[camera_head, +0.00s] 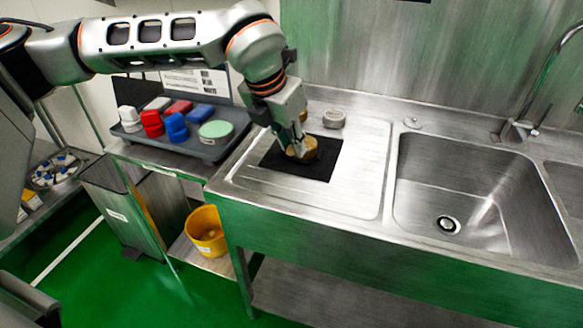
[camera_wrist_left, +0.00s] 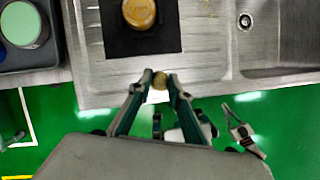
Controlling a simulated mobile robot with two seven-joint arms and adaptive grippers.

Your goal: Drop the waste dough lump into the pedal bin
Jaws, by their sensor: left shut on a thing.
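My left gripper (camera_head: 296,153) is low over the steel drainboard, just above the black mat. In the left wrist view its two fingers (camera_wrist_left: 160,84) are shut on a small yellowish lump (camera_wrist_left: 160,79), the waste dough. In the head view I cannot make out the lump behind the fingers. The pedal bin (camera_head: 124,213), a tall grey bin with a white label, stands on the floor left of the sink unit. Parts that may be my right gripper (camera_wrist_left: 222,122) show at the lower right of the wrist view; their opening is unclear.
A golden round piece (camera_head: 311,147) sits on the black mat (camera_head: 322,172) beside my gripper; a grey round object (camera_head: 333,118) stands behind. A yellow bucket (camera_head: 205,237) stands between bin and sink unit. The sink basin is empty.

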